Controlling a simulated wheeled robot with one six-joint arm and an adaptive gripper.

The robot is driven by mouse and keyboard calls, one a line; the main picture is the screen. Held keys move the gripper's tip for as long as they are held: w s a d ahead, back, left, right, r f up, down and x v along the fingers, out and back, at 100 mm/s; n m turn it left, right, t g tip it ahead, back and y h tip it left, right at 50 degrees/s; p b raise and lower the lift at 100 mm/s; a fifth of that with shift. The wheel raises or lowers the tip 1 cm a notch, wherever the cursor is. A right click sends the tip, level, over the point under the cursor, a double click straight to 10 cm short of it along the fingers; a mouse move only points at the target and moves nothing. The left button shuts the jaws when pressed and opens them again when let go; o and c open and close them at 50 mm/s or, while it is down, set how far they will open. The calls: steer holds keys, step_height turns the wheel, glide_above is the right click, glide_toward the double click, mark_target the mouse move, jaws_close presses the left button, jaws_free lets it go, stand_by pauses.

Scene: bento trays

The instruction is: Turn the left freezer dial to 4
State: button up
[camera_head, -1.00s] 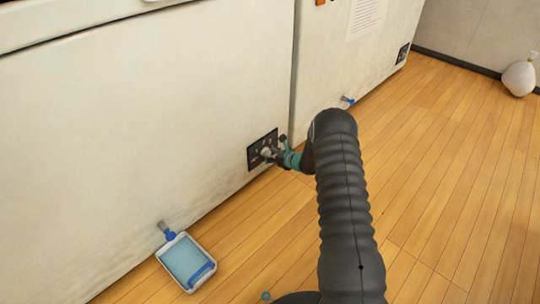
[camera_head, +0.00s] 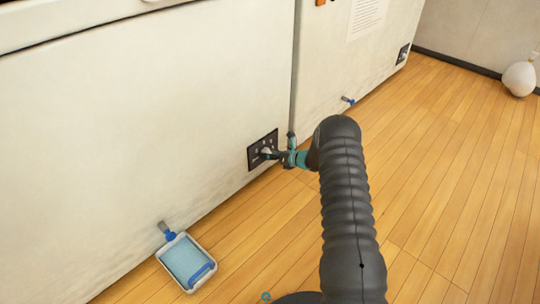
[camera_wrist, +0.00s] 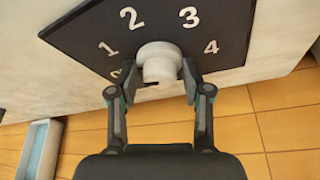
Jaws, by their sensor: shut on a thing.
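The left freezer dial is a white knob (camera_wrist: 160,60) on a dark panel (camera_head: 254,160) low on the left freezer's front. In the wrist view the panel shows the white numbers 1, 2, 3 and 4 around the knob; another mark at lower left is partly hidden. My gripper (camera_wrist: 158,70) is shut on the knob, one finger on each side. In the head view my gripper (camera_head: 275,154) meets the dial from the right. A small dark notch shows at the knob's lower edge; I cannot tell which number the dial points to.
A blue-and-white tray (camera_head: 188,262) lies on the wooden floor below a drain spout (camera_head: 166,231). The right freezer (camera_head: 350,70) has its own dial panel (camera_head: 403,54) farther back. A tied white bag (camera_head: 519,78) sits by the far wall. The floor at right is clear.

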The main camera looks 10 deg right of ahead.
steer(key=shift+f+n+t+y, duration=0.15)
steer(key=shift+n+t, duration=1.5)
steer(key=shift+n, duration=3.9)
steer(key=shift+f+n+t+y, duration=0.1)
steer(key=shift+n+t, duration=1.5)
steer(key=shift+n, duration=3.9)
steer(key=shift+f+n+t+y, duration=0.15)
steer(key=shift+n+t, duration=1.5)
steer(key=shift+n, duration=3.9)
steer(key=shift+m+h, duration=0.3)
steer(key=shift+d, duration=0.1)
steer(key=o, duration=0.9)
steer(key=shift+s, duration=0.1)
